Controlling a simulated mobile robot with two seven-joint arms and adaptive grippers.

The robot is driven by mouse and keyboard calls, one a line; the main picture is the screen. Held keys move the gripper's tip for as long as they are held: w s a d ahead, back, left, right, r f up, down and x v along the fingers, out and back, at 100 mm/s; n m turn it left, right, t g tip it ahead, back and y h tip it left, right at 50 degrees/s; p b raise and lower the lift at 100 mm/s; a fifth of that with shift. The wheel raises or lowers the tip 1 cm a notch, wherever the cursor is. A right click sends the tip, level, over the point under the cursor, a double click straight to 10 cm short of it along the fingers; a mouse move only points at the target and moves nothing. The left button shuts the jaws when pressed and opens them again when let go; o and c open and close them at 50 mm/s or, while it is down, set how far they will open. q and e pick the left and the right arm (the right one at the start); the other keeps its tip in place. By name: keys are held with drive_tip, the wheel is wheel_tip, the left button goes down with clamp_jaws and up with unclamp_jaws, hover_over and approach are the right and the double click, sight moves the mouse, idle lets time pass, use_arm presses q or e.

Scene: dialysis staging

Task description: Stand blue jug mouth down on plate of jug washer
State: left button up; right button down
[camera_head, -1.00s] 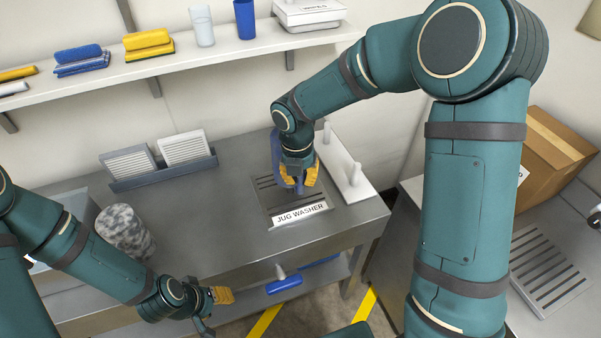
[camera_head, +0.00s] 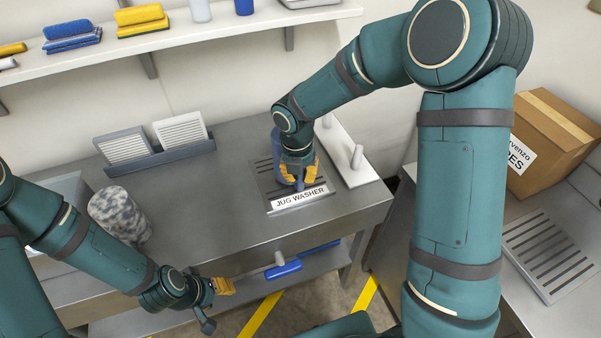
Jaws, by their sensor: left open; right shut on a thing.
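The jug washer plate (camera_head: 264,180) is a grey slotted plate on the steel counter, with a "JUG WASHER" label (camera_head: 299,198) at its front edge. My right gripper (camera_head: 299,178) is over the plate, pointing down, and is shut on the blue jug (camera_head: 277,146). The jug is mostly hidden behind the gripper and wrist. I cannot tell which way its mouth points or whether it touches the plate. My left gripper (camera_head: 222,296) is open and empty, in front of the counter's front edge, well away from the jug.
A white board with pegs (camera_head: 356,177) stands right of the plate. A grey rack with white panels (camera_head: 160,159) is at the back, and a speckled cylinder (camera_head: 119,214) at the left. A blue-headed tool (camera_head: 284,270) lies on the lower shelf. The counter's middle is clear.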

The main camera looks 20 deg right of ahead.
drive_tip(key=shift+f+b, duration=0.3)
drive_tip(key=shift+f, duration=0.25)
idle(0.5)
drive_tip(key=c, duration=0.9)
unclamp_jaws()
drive_tip(key=shift+c, duration=0.2)
drive_tip(key=shift+r, duration=0.1)
